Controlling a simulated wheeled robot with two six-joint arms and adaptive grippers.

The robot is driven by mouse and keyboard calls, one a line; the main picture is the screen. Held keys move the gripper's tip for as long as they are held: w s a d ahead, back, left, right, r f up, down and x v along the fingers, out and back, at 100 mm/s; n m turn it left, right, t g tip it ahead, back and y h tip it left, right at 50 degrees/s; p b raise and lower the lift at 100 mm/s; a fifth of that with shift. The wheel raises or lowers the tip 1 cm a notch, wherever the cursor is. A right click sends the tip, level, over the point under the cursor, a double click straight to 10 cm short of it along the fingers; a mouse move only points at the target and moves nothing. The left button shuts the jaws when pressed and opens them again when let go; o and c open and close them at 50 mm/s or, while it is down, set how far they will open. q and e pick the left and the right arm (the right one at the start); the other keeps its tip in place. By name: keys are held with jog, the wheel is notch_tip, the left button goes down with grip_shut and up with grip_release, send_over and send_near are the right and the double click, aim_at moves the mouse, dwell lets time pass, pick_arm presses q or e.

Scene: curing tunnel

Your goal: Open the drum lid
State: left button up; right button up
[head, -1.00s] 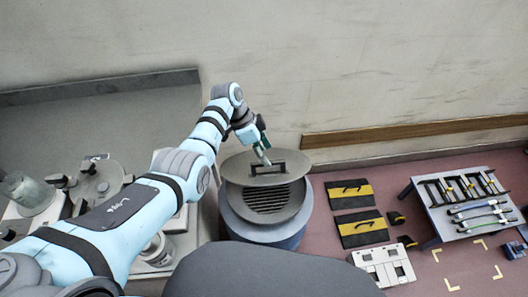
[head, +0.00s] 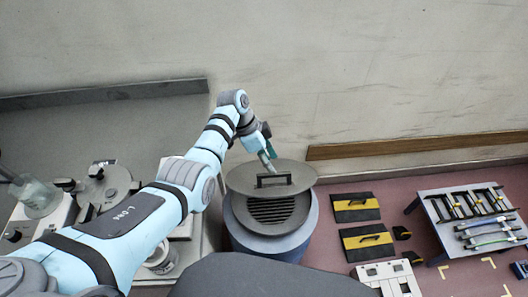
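The blue-grey drum (head: 240,232) stands on the floor at the centre of the head view. Its round grey lid (head: 245,181) is over the rear part of the top, with the slatted opening (head: 270,211) showing in front of it. The lid carries a dark bar handle (head: 272,181). My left gripper (head: 270,161) reaches down from behind the lid, its fingertips just behind or at the handle. I cannot tell whether they touch it or how far apart the fingers are. My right gripper is not in view.
A grey bench with metal equipment (head: 103,188) and a glass jar (head: 36,196) is at left. The wall with a wooden rail (head: 415,147) is close behind.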

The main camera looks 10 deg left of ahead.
pick_arm(q)
jog(key=v, duration=1.1)
